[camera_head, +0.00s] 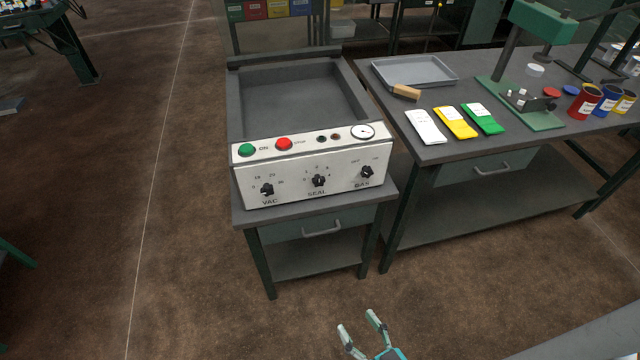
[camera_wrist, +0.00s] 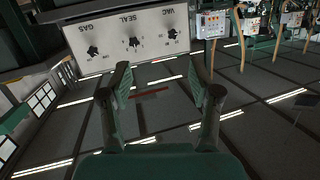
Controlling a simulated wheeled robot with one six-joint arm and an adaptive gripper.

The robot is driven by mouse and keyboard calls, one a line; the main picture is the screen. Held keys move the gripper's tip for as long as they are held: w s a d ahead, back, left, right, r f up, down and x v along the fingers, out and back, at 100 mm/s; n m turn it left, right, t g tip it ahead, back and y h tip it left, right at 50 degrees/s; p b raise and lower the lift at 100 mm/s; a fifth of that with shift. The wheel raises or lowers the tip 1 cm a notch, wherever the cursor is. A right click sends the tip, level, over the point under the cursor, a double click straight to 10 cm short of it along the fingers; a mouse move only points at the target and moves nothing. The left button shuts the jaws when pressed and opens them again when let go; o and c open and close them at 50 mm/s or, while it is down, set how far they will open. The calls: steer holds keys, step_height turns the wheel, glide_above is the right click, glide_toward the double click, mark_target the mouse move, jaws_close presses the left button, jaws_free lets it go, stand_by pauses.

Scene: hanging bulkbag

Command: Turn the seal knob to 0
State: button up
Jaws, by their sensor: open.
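The seal knob (camera_head: 318,181) is a black knob in the middle of the white front panel (camera_head: 290,190) of the grey machine, between the VAC knob (camera_head: 266,190) and the GAS knob (camera_head: 367,172). Small numbers ring it; I cannot read its setting surely. In the wrist view the panel is upside down, with the seal knob (camera_wrist: 134,42) at the top, beyond my fingertips. My gripper (camera_head: 358,325) is open and empty, low in the head view, in front of the machine and apart from it. Both fingers also show in the wrist view (camera_wrist: 160,82).
A green button (camera_head: 247,150), a red button (camera_head: 284,144) and a round gauge (camera_head: 363,131) sit above the knobs. A drawer handle (camera_head: 322,228) juts out below the panel. A workbench (camera_head: 450,150) with pouches and cans stands at right. The floor in front is clear.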

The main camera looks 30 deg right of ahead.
steer(key=w+d+f+m+h, duration=0.1)
steer(key=w+d, duration=0.1)
steer(key=w, duration=0.4)
steer(key=w+d+m+h, duration=0.1)
steer(key=w+d, duration=0.1)
steer(key=w, duration=0.5)
steer(key=m+t+h, duration=0.2)
steer(key=m+h, duration=0.1)
glide_toward(320, 183)
steer(key=x, duration=0.9)
steer(key=shift+w, duration=0.25)
steer(key=c, duration=1.1)
steer(key=shift+c, duration=0.2)
